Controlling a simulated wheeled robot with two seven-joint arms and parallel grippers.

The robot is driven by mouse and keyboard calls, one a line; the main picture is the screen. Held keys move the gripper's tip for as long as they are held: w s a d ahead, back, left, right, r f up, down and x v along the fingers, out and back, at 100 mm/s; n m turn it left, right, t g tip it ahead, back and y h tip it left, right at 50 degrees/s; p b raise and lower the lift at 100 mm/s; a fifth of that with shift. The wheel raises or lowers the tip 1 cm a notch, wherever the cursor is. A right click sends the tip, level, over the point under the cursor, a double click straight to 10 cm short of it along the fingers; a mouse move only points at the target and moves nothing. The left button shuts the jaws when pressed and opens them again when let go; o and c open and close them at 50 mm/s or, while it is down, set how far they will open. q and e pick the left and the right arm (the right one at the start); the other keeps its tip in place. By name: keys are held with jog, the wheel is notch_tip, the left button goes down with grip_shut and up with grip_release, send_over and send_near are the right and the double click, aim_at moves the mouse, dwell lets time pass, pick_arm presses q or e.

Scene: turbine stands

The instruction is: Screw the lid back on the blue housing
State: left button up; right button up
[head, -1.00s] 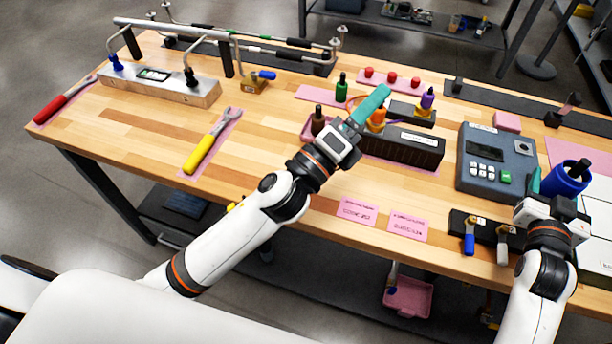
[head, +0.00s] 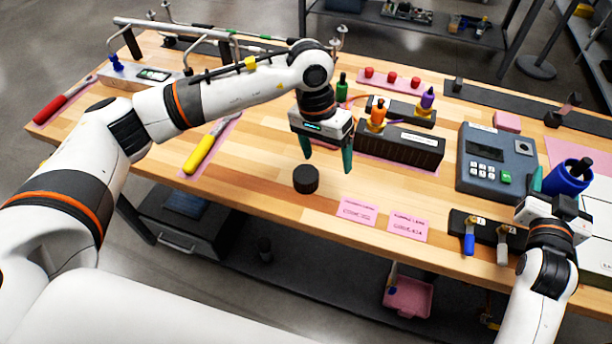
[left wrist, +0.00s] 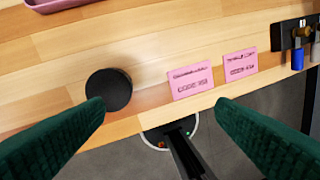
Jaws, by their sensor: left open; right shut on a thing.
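The blue housing (head: 566,178) stands at the right of the table, with a dark part showing in its top. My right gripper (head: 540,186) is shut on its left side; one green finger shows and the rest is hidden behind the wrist. A black round lid (head: 306,180) lies flat on the wood near the front edge. It also shows in the left wrist view (left wrist: 109,90), near the left fingertip. My left gripper (head: 328,165) points down, open and empty, above the table just behind and right of the lid.
Two pink labels (head: 358,211) lie right of the lid. A dark block with bottles (head: 400,146) and a grey keypad device (head: 497,160) stand behind. A valve rack (head: 485,232) sits near the right front edge. A yellow-handled wrench (head: 205,145) lies left.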

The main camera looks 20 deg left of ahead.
jog(key=shift+r, duration=0.15)
pick_arm(q)
jog(key=a, duration=0.1)
jog(key=w+a+y, duration=0.1)
jog(key=a, duration=0.1)
jog(key=a+r+y, duration=0.1)
jog(key=shift+w+a+r+m, duration=0.1)
jog(key=shift+w+a+m, duration=0.25)
jog(key=shift+a+m, duration=0.05)
jog(key=p, duration=0.3)
send_over(306, 173)
notch_tip(306, 173, down, 6)
jog(key=shift+f, duration=0.15)
pick_arm(e)
notch_tip(306, 173, up, 3)
jog(key=shift+f, duration=0.15)
pick_arm(q)
jog(key=shift+f, duration=0.3)
notch_tip(306, 173, down, 4)
jog(key=p, duration=0.2)
jog(key=shift+f+p, duration=0.1)
jog(key=shift+p, duration=0.25)
pick_arm(e)
notch_tip(306, 173, up, 3)
jog(key=shift+f, duration=0.1)
pick_arm(q)
jog(key=shift+f, duration=0.45)
